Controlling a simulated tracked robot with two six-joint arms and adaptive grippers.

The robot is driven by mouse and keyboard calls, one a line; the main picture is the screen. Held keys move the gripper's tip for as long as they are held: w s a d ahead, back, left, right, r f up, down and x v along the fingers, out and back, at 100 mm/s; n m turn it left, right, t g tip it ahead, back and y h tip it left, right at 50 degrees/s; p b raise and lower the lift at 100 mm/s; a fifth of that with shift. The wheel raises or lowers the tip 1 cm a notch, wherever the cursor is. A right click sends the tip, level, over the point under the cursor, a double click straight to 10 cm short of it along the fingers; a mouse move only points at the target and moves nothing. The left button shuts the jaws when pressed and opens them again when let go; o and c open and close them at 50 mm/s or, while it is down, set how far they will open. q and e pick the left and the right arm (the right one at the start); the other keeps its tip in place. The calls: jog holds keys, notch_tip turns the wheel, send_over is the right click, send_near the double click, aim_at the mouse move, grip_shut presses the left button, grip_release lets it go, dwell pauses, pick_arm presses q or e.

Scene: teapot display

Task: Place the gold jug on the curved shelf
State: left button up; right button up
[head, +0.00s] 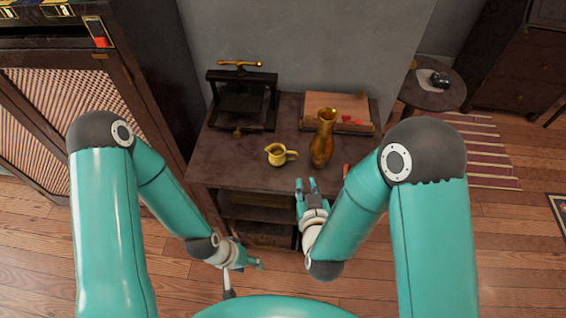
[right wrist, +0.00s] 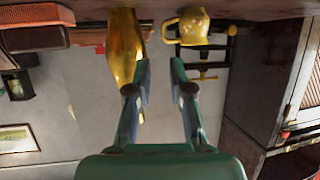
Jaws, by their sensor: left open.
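The small gold jug (head: 276,154) stands upright on the dark wooden table (head: 225,165), its handle to the right. It also shows in the right wrist view (right wrist: 194,26), where the picture is upside down. My right gripper (head: 306,184) is open and empty at the table's front edge, to the right of the jug and apart from it. Its two spread fingers also show in the right wrist view (right wrist: 161,80). My left gripper (head: 252,264) is open, low in front of the table, with nothing seen in it. I cannot make out a clearly curved shelf.
A tall gold vase (head: 321,140) stands right of the jug, close in front of my right gripper. A dark press (head: 242,100) and a box with red pieces (head: 346,117) stand behind. Open shelves (head: 255,214) lie under the tabletop. The tabletop left of the jug is clear.

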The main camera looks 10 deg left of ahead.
aim_at(297, 158)
jog(key=x, duration=0.9)
jog(key=shift+a+f+b, duration=0.1)
jog(key=shift+b, duration=0.3)
jog(key=shift+p+x, duration=0.8)
jog(key=shift+x, duration=1.95)
pick_arm(q)
jog(key=shift+f, duration=0.2)
pick_arm(e)
jog(key=shift+a, duration=0.2)
jog(key=shift+c, duration=0.2)
grip_shut()
